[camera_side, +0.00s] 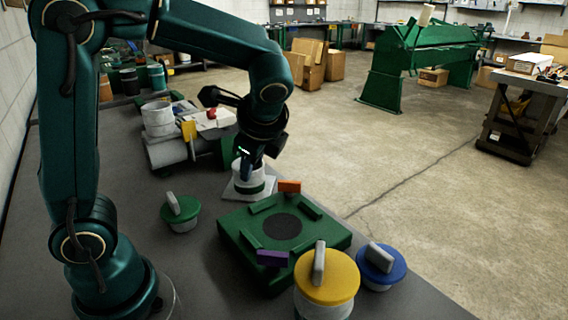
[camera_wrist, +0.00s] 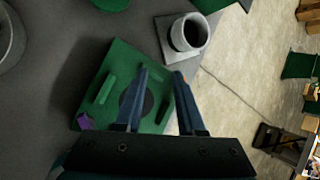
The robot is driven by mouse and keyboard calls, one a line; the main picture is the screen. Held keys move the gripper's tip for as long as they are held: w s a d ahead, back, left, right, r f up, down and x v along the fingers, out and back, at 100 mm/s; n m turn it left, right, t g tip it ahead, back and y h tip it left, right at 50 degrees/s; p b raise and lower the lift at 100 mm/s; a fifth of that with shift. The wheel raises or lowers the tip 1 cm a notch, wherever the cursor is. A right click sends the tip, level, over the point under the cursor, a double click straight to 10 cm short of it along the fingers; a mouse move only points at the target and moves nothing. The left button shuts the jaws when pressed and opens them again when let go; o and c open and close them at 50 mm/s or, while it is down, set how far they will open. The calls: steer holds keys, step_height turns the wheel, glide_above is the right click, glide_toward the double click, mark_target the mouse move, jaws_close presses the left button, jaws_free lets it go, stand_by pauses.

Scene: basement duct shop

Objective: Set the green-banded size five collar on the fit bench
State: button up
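A pale grey open collar stands upright on a square plate (camera_side: 265,190); in the wrist view the collar (camera_wrist: 190,33) shows its hollow top and dark inside. I cannot make out a green band on it. The green square fixture (camera_side: 232,216) that looks like the fit bench has raised bars and a bare dark disc in its middle. My gripper (camera_wrist: 161,70) is open, with nothing between its fingers. In the side view its tips overlap the collar's top; in the wrist view the collar lies beyond the tips, toward the upper right.
An orange block (camera_side: 289,186) and a purple block (camera_side: 272,258) sit on the fixture's edges. A green-lidded pot (camera_side: 180,210), a yellow-lidded pot (camera_side: 327,285) and a blue-lidded pot (camera_side: 382,268) stand around it. Grey cylinders and clutter (camera_side: 165,153) lie behind, left.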

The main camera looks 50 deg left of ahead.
steer(key=s+d+n+t+h, duration=0.3)
steer(key=s+d+n+h, duration=0.3)
steer(key=s+d+n, duration=0.3)
steer(key=shift+s+d+r+n+t+h, duration=0.15)
steer(key=shift+s+r+n+t+h, duration=0.45)
steer(key=shift+n, duration=1)
steer(key=shift+s+f+g+y, duration=0.15)
steer(key=shift+s+g+y, duration=0.05)
steer(key=shift+g+y, duration=0.1)
